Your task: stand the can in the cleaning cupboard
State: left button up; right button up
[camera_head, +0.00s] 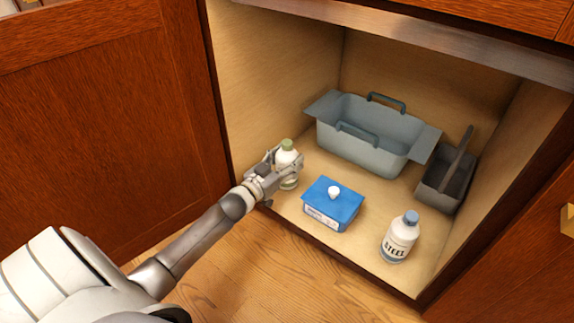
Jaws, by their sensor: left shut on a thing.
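The open cleaning cupboard (408,271) has a pale wooden floor and walls. My left gripper (287,173) reaches in at its front left and is shut on a white can (287,156) with a green top. The can is upright, low over or on the cupboard floor; I cannot tell whether its base touches. The gripper's fingers hide part of its lower half. My right gripper is not in view.
A blue box (333,202) with a white knob stands right of the held can. A white bottle labelled STEEL (399,238) stands front right. A grey-blue tub (365,140) and a dark caddy (447,183) stand behind. The open door (105,110) is at left.

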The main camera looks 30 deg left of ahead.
pick_arm(q)
jog(key=shift+r, duration=0.15)
jog(key=o, duration=0.9)
jog(key=shift+f, duration=0.2)
jog(key=o, duration=0.4)
jog(key=shift+r, duration=0.1)
